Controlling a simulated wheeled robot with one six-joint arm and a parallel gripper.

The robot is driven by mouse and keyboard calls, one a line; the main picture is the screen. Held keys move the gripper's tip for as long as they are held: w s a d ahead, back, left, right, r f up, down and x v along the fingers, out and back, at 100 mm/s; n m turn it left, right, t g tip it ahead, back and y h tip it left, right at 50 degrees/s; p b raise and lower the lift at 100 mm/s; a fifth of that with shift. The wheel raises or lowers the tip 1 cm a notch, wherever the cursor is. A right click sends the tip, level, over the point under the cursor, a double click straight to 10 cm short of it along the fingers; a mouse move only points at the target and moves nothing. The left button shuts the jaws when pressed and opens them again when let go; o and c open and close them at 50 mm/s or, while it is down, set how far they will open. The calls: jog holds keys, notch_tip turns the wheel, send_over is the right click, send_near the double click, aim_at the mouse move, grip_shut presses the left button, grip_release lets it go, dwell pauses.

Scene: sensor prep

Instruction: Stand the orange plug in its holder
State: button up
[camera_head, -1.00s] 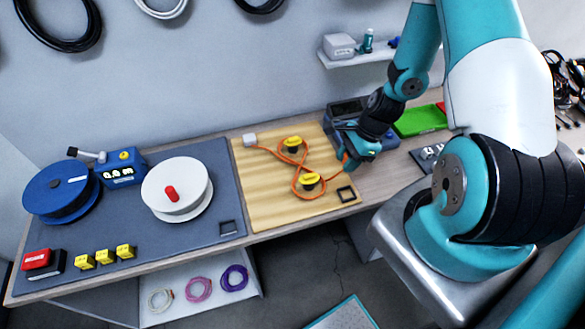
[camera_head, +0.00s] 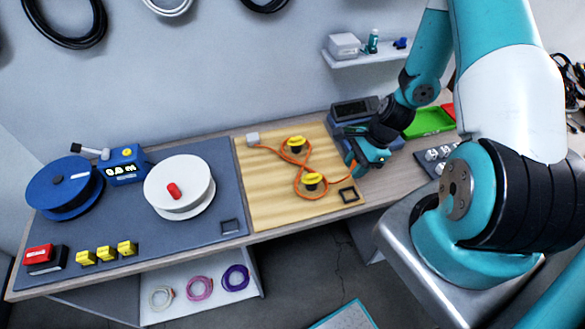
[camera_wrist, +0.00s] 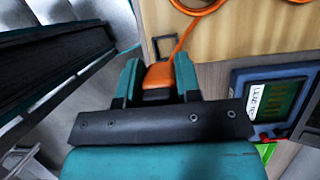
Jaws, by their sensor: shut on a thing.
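The orange plug (camera_wrist: 159,76) is between the two fingers of my gripper (camera_wrist: 160,82) in the wrist view, and the fingers are shut on it. In the head view my gripper (camera_head: 368,166) is at the right edge of the wooden board (camera_head: 262,211), and the plug there is mostly hidden by it. The holder, a small black square frame (camera_head: 348,195), is at the board's front right corner. It also shows in the wrist view (camera_wrist: 154,50), just beyond the plug.
A dark blue instrument (camera_head: 352,112) stands behind my gripper, with a green tray (camera_head: 430,122) to its right. A grey mat (camera_head: 120,230) with a white spool (camera_head: 178,184) lies further left.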

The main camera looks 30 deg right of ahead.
jog(key=b, duration=0.5)
send_over(343, 195)
jog(key=d, duration=0.2)
jog(key=shift+s+a+f, duration=0.1)
jog(key=shift+a+f, duration=0.05)
jog(key=shift+f, duration=1.6)
jog(key=shift+s+a+f, duration=0.1)
jog(key=shift+f, duration=1.6)
jog(key=shift+f, duration=0.1)
jog(key=shift+f+b, duration=1.1)
jog(key=shift+f, duration=0.2)
jog(key=shift+f+b, duration=0.45)
jog(key=shift+f, duration=0.15)
jog(key=o, duration=0.8)
jog(key=shift+o, duration=0.9)
jog(key=shift+r+p, duration=0.35)
notch_tip(343, 195, up, 7)
jog(key=p, duration=0.5)
jog(key=shift+r+p, duration=0.2)
jog(key=shift+p, duration=0.2)
